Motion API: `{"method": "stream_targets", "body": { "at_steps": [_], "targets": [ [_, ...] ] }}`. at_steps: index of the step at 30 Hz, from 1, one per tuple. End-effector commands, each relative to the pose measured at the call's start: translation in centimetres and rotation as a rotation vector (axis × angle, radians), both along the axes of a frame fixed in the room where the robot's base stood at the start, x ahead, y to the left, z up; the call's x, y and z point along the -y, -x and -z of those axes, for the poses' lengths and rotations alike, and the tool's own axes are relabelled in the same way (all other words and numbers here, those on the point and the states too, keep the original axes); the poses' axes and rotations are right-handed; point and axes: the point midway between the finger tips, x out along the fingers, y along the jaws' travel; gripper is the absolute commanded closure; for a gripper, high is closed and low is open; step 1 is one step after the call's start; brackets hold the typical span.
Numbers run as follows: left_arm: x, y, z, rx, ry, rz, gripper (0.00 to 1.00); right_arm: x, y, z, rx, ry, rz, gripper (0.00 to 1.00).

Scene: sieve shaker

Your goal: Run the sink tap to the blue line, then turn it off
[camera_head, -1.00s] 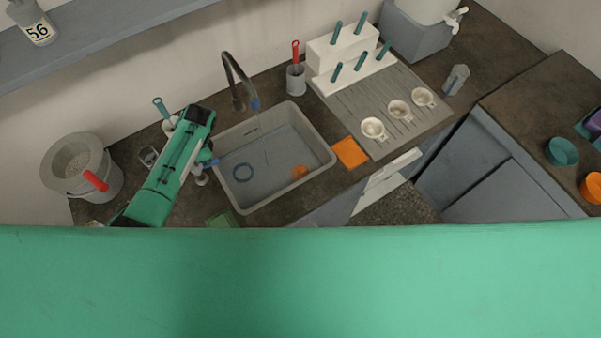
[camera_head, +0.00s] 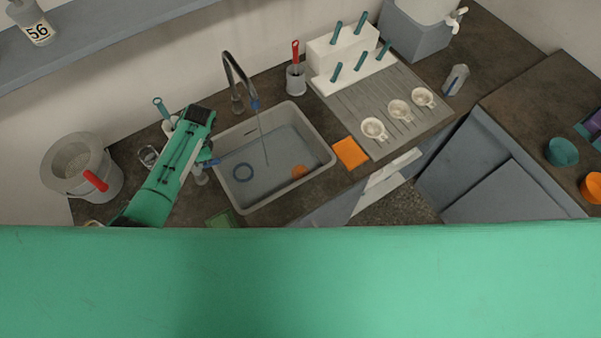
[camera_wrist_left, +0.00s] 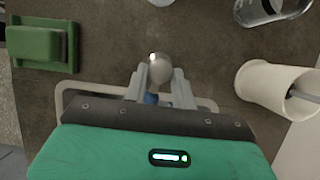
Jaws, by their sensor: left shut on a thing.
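The grey sink (camera_head: 322,148) is set into the dark counter, with its dark curved tap (camera_head: 231,66) at the back and a blue tip on the spout. A thin stream of water (camera_head: 263,135) falls from the spout into the sink, where water covers the floor. I cannot make out a blue line on the sink wall. My left gripper (camera_head: 211,162) is at the sink's left edge. In the left wrist view its fingers (camera_wrist_left: 160,88) are shut on a rounded metal knob (camera_wrist_left: 160,66). My right gripper is not in view.
A bucket with a red grip (camera_head: 112,180) stands left. A white cup (camera_wrist_left: 275,88) and green block (camera_wrist_left: 42,45) flank my left gripper.

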Motion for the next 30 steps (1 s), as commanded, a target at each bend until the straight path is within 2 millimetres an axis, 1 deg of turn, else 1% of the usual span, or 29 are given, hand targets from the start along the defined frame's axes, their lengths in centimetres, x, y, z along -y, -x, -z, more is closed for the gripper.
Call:
{"method": "stream_targets", "body": {
  "at_steps": [16,21,26,30],
  "targets": [
    [-0.12,0.08,0.03,-0.001,-0.002,0.012,0.97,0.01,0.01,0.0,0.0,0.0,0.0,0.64],
    [-0.1,0.26,0.0,-0.001,-0.004,0.184,0.97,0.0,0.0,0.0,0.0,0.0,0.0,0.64],
    [-0.08,0.38,-0.01,-0.001,-0.004,0.306,0.97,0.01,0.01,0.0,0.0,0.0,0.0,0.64],
    [0.01,0.56,0.02,-0.002,-0.003,0.449,0.97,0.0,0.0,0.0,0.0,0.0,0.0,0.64]
  ]
}}
